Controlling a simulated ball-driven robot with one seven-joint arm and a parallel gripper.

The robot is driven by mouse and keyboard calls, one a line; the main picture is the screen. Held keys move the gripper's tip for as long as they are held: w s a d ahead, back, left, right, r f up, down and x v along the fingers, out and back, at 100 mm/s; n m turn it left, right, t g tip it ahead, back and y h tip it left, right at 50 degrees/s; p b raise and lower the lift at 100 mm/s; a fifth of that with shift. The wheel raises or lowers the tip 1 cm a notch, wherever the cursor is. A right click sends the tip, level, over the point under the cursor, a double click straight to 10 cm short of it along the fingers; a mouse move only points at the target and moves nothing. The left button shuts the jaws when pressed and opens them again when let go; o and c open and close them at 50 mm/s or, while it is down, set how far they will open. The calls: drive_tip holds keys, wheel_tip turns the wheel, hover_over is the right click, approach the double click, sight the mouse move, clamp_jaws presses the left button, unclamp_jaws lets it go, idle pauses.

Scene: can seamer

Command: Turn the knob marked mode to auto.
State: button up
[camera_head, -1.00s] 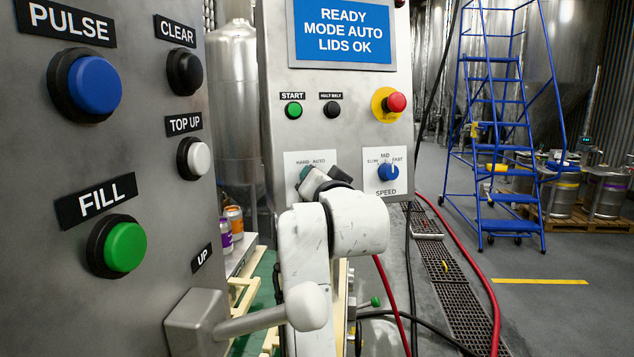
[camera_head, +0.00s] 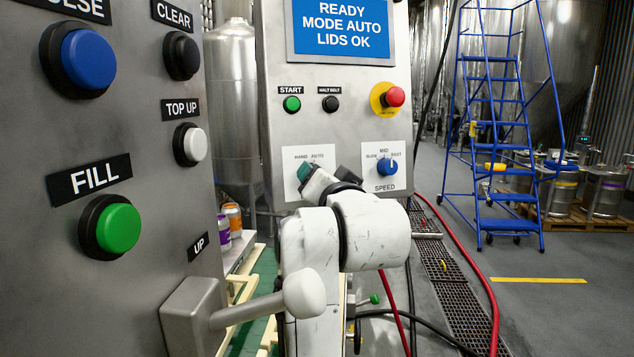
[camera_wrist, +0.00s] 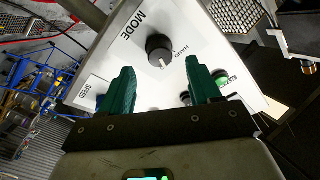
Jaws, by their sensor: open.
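The mode knob (camera_wrist: 159,47) shows in the wrist view as a round black knob on a white plate (camera_wrist: 136,65) marked MODE. Its white pointer line points down in that picture, near the word HAND; I cannot make out the word AUTO there. My gripper (camera_wrist: 158,76) is open and empty, its two green fingers apart, with the knob seen beyond the gap between their tips. In the head view my gripper (camera_head: 305,172) is in front of the plate marked HAND and AUTO and hides the knob. The screen (camera_head: 342,25) reads READY, MODE AUTO, LIDS OK.
The blue speed knob (camera_head: 386,166) is right of the mode plate. Above are a green start button (camera_head: 291,104), a black button (camera_head: 330,104) and a red emergency stop (camera_head: 394,97). A nearer panel with a FILL button (camera_head: 118,228) and a lever (camera_head: 303,293) stands left.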

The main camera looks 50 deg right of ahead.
drive_tip(key=v, duration=0.2)
drive_tip(key=shift+s+a, duration=0.15)
drive_tip(key=shift+s, duration=0.15)
idle(0.4)
